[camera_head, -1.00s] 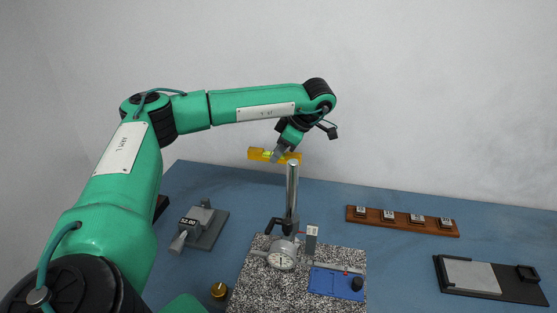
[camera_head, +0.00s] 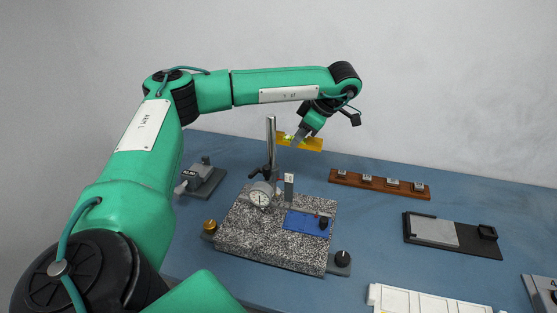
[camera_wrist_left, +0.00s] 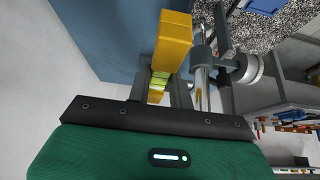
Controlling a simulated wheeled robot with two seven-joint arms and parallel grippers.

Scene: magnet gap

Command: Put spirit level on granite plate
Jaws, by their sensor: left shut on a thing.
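The spirit level is a yellow bar (camera_head: 308,143) with a greenish vial, held in the air behind the granite plate. My left gripper (camera_head: 298,138) is shut on it near the middle. In the left wrist view the yellow level (camera_wrist_left: 173,38) sticks out from between the fingers (camera_wrist_left: 160,88). The speckled granite plate (camera_head: 262,244) lies on the blue table. A dial gauge (camera_head: 260,194) on a metal post stands on it, along with a blue piece (camera_head: 307,222) with a black knob. My right gripper is not in view.
The gauge post (camera_head: 271,150) rises close to the left of the held level. A wooden strip with several small blocks (camera_head: 380,183) lies behind right. A black tray with a grey plate (camera_head: 435,231) lies right, and a white case (camera_head: 425,303) in front.

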